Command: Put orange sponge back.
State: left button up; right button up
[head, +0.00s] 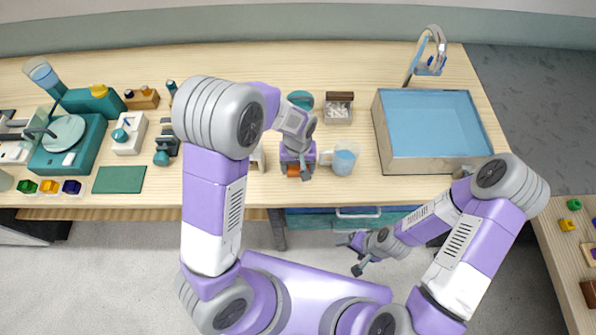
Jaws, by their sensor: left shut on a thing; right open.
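My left gripper (298,174) points down over the middle of the bench, near its front edge. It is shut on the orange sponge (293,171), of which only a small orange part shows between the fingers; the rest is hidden. I cannot tell whether the sponge touches the bench top. My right gripper (352,254) is open and empty, low in front of the bench, apart from everything.
A beaker with blue liquid (344,159) stands just right of my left gripper. A small brown-edged box (338,108) and a teal round thing (301,99) are behind it. The sink (428,125) is at the right. Bench top (390,185) below the sink is clear.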

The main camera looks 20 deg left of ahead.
pick_arm(q)
notch_tip(320, 180, down, 3)
jog(key=shift+r, duration=0.1)
jog(key=shift+w+f, duration=0.1)
jog(key=shift+f, duration=0.15)
jog(key=shift+f+b, duration=0.15)
jog(key=shift+b, duration=0.25)
jog(key=o, duration=1)
